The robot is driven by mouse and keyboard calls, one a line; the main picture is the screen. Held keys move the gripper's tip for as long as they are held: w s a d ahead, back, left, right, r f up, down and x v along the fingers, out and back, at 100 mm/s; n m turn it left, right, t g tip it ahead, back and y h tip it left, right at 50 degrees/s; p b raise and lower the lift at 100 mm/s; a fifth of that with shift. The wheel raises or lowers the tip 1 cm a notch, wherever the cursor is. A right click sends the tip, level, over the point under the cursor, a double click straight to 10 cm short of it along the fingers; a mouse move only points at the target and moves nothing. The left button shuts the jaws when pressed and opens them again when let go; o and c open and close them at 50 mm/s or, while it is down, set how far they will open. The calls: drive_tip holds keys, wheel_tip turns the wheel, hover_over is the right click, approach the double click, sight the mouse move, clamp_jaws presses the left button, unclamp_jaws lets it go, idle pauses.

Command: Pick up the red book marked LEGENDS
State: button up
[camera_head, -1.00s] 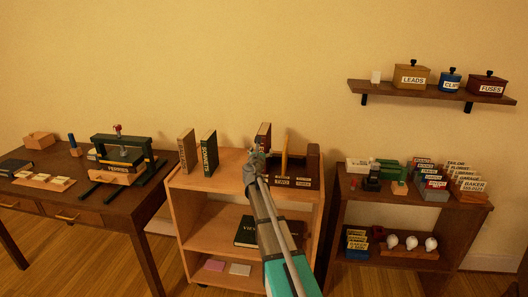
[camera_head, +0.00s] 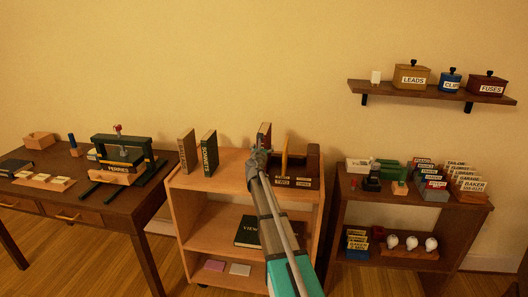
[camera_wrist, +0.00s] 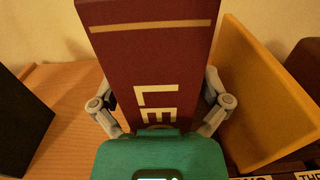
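The red book (camera_wrist: 150,60) stands upright on the cart's top. In the wrist view its dark red spine fills the middle, with the letters LE and a tan band; the rest of the lettering is hidden by my gripper's body. In the head view the book (camera_head: 264,133) shows just behind my gripper (camera_head: 260,158). In the wrist view my gripper (camera_wrist: 160,95) is open, with its fingers spread on either side of the spine. The spine hides the fingertips, so contact is unclear.
A yellow upright panel (camera_wrist: 262,95) stands close right of my right finger; a dark block (camera_wrist: 18,125) is at left. Two books, brown (camera_head: 187,151) and dark green (camera_head: 209,153), stand left on the cart (camera_head: 232,165). Bare cart top lies between them and the red book.

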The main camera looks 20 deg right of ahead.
sight(263, 131)
drive_tip(key=c, duration=1)
drive_tip(key=shift+w+r, duration=0.1)
drive_tip(key=shift+r, duration=0.1)
drive_tip(key=shift+c, duration=0.2)
wheel_tip(263, 131, up, 10)
drive_tip(key=p, duration=1)
drive_tip(key=shift+f, duration=0.25)
